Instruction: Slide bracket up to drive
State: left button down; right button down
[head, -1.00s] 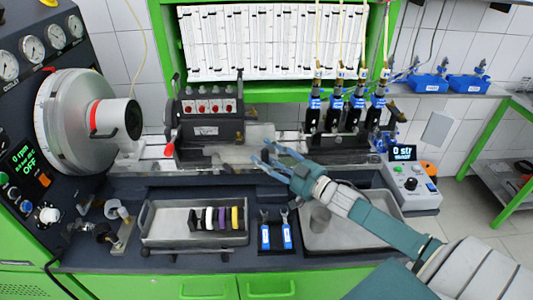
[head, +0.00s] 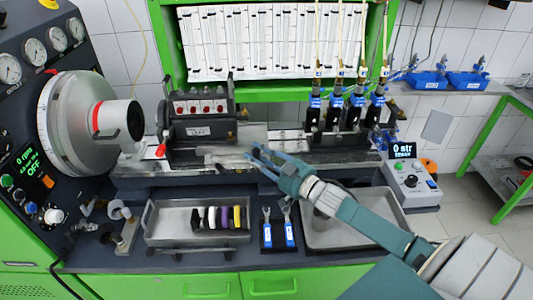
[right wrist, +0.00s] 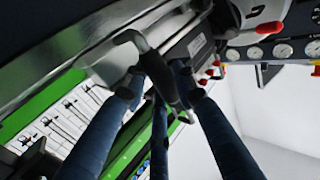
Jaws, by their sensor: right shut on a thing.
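The bracket (head: 202,128) is a dark block with red-capped parts and a white label, upright on the rail (head: 140,168). A narrow gap separates it from the drive (head: 121,119), a large round grey housing with a red band at the left. My right gripper (head: 256,154) is at the bracket's lower right. In the right wrist view, its blue fingers (right wrist: 158,90) are shut around a dark bent handle (right wrist: 152,58), with the bracket's label and red knobs (right wrist: 205,80) just beyond. The handle's attachment is partly hidden. My left gripper is out of view.
Several blue-tagged valves (head: 336,112) stand on the rail to the right. A grey tray (head: 158,222) with rings and a second tray (head: 385,205) lie in front. A control box (head: 412,180) is at the right.

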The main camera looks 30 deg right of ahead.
jog(key=w+a, duration=0.4)
jog(key=a, duration=0.3)
jog(key=c, duration=1.4)
grip_release()
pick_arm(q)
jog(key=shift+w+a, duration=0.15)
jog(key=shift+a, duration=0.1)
pick_arm(e)
jog(key=shift+o, duration=0.2)
jog(key=v, duration=1.2)
jog(key=shift+d, duration=0.15)
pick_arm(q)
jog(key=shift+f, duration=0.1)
